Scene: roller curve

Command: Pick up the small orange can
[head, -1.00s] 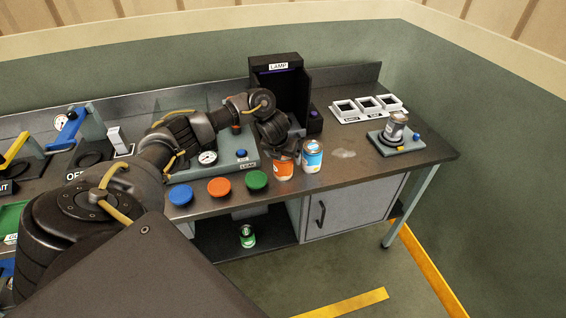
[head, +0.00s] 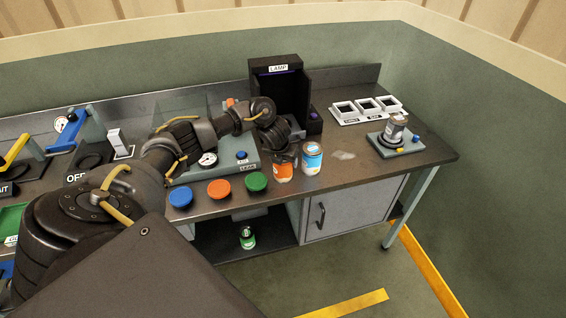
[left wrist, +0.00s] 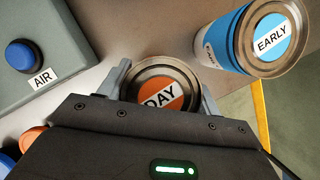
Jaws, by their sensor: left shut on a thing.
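The small orange can (head: 283,171) stands near the front edge of the bench, beside the blue can (head: 312,158). In the left wrist view its top (left wrist: 160,88) shows an orange label reading "DAY", partly covered by my gripper body. My left gripper (head: 284,157) reaches down over it from behind. In the left wrist view the two grey fingers (left wrist: 162,90) lie on either side of the can and are shut on it. The can looks upright; whether it touches the bench is hard to tell. My right gripper is not in view.
The blue can (left wrist: 255,35), labelled "EARLY", stands close to the right. Blue, orange and green (head: 256,181) round buttons line the front edge at left. The black lamp box (head: 278,85) stands behind. A silver can (head: 396,127) sits on a grey device at right.

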